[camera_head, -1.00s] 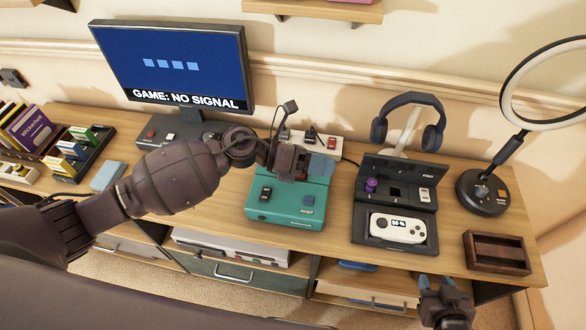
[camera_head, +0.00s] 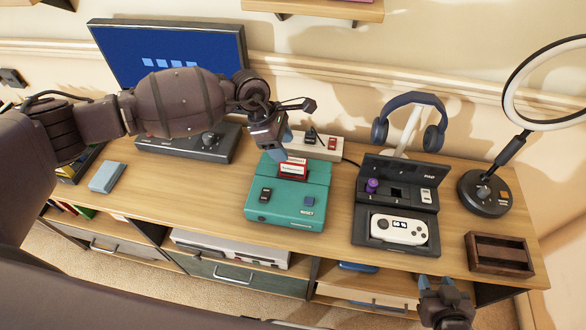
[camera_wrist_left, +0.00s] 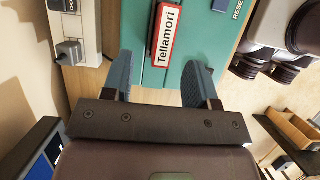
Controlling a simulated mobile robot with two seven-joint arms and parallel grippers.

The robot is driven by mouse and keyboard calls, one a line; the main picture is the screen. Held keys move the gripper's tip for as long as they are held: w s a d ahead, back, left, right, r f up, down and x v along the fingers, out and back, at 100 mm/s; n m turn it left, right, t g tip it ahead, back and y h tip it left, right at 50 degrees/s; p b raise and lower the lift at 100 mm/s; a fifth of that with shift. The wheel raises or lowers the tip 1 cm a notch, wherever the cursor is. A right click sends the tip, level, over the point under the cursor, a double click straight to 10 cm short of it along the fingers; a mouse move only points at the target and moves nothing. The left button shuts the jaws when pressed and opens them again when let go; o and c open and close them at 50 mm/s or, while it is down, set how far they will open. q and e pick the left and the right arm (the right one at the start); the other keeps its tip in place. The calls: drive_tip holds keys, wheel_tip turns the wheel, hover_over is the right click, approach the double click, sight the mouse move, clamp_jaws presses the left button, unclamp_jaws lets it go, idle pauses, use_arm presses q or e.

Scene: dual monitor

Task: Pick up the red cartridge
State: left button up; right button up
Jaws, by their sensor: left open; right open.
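The red cartridge (camera_head: 292,170) with a white label stands in the top of the teal console (camera_head: 284,211) on the desk. In the left wrist view its label (camera_wrist_left: 163,38) reads "Tellamori", and it lies beyond the fingertips, roughly between their lines. My left gripper (camera_head: 274,147) is open and empty, just behind and left of the cartridge. In the left wrist view its two blue-grey fingers (camera_wrist_left: 160,80) are spread apart, with the teal console surface beyond them. My right gripper (camera_head: 446,298) is at the desk's front edge at lower right, apart from the cartridge.
A power strip (camera_head: 312,146) lies behind the console. A black case (camera_head: 397,241) with a white handheld (camera_head: 399,229) stands to the right, near headphones (camera_head: 408,112), a ring lamp (camera_head: 484,193) and a wooden tray (camera_head: 499,254). A monitor (camera_head: 165,45) stands at the back left.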

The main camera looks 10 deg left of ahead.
sight(293, 165)
use_arm(q)
drive_tip(key=x, duration=0.2)
drive_tip(key=shift+d+f, duration=0.15)
drive_tip(key=shift+f, duration=0.15)
drive_tip(key=x, duration=0.4)
drive_tip(key=shift+s, duration=0.3)
drive_tip(key=shift+d+f, duration=0.15)
drive_tip(key=shift+f, duration=0.2)
drive_tip(key=shift+c, duration=1.1)
drive_tip(key=c, duration=0.7)
clamp_jaws()
use_arm(e)
drive_tip(key=shift+s, duration=0.1)
